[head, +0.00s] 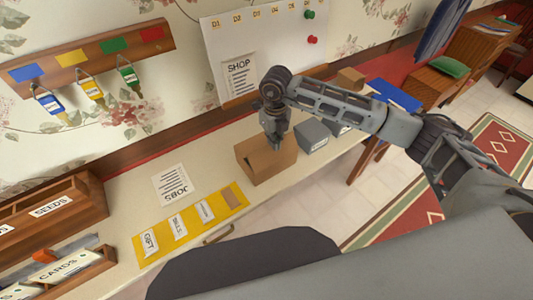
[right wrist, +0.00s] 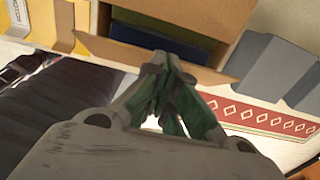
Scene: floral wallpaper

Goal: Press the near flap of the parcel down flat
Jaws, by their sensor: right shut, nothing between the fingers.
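The parcel (head: 272,170) is a brown cardboard box on the pale counter, in the middle of the head view. My right gripper (head: 276,143) reaches down over its top and hides part of it. In the right wrist view the parcel (right wrist: 243,25) is open at the top of the picture, with green and dark blue things inside. Its near flap (right wrist: 105,47) is a brown strip along the near edge, standing outward from the opening. My right gripper (right wrist: 166,62) is shut and empty, its tips at this flap; I cannot tell whether they touch. My left gripper is out of view.
A grey box (head: 312,137) stands close to the right of the parcel. A yellow mat (head: 155,250) with labelled slots lies to the left, near a jobs sheet (head: 172,184). Wooden trays (head: 85,200) stand at far left. The counter's front edge is close to the parcel.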

